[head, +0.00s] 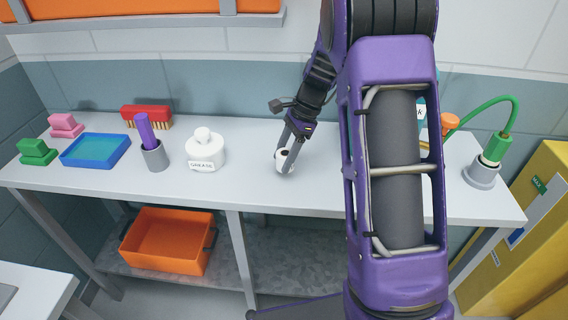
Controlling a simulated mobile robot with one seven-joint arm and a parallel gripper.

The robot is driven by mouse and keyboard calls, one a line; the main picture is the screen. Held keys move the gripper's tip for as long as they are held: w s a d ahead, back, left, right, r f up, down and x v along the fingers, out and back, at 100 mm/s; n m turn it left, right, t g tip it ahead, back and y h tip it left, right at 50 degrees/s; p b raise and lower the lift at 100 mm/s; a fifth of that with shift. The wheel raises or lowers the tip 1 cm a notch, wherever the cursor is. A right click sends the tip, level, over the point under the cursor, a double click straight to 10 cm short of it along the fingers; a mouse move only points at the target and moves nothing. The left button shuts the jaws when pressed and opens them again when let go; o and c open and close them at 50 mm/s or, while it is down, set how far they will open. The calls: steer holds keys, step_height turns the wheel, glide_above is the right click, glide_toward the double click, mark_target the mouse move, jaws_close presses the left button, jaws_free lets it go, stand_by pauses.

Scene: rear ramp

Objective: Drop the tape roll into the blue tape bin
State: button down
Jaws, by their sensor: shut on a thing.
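My gripper (289,160) is over the middle of the grey bench and points down. It is shut on a small white tape roll (281,155) with a dark centre. The roll is partly hidden by the fingers, and I cannot tell whether it touches the bench top. A shallow blue bin (96,151) stands at the left of the bench, well left of my gripper. Its visible inside looks empty.
Between gripper and bin stand a white grease pot (204,151) and a grey cup (155,159) with a purple item. A red brush (146,116), pink block (66,125) and green block (36,151) surround the bin. An orange crate (167,241) sits below.

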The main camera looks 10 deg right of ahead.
steer(key=shift+f, duration=1.15)
steer(key=shift+f, duration=0.2)
steer(key=shift+c, duration=1)
jaws_free()
steer(key=shift+r, duration=0.1)
